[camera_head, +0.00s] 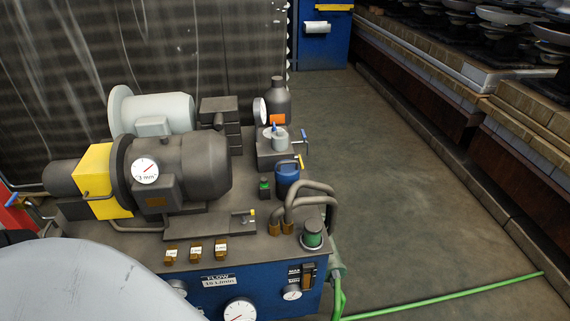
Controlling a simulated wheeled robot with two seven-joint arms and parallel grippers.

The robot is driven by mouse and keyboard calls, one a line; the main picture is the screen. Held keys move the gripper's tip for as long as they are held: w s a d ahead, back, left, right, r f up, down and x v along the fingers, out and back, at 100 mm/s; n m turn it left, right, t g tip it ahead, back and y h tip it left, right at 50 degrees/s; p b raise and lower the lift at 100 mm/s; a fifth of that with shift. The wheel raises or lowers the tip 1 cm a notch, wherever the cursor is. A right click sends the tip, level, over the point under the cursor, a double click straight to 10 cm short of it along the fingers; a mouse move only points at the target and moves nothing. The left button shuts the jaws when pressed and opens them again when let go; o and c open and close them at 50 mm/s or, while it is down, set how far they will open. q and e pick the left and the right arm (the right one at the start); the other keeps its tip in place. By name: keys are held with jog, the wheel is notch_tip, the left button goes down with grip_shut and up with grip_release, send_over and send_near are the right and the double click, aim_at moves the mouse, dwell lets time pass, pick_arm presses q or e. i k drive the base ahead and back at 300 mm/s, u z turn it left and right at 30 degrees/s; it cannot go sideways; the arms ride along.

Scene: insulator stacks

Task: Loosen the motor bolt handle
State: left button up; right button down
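A dark grey motor (195,165) with a yellow section (98,178) and a round white dial (145,171) lies on top of a blue machine unit (265,285). A small metal handle (243,214) with a pale tip sits at the right end of the plate under the motor. It is small, and I cannot tell how tight it is or whether it is the motor bolt handle. A pale grey rounded link of my own arm covers the lower left corner. Neither of my grippers shows.
A light grey motor (165,112), a blue canister (287,178), bent grey pipes (310,200) and a green-topped cap (312,234) crowd the unit's top. A green hose (445,299) crosses the floor. Shelves (460,65) line the right. The floor between is clear.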

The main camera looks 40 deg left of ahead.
aim_at(243, 213)
jog(key=i, duration=1.1)
jog(key=u, duration=1.55)
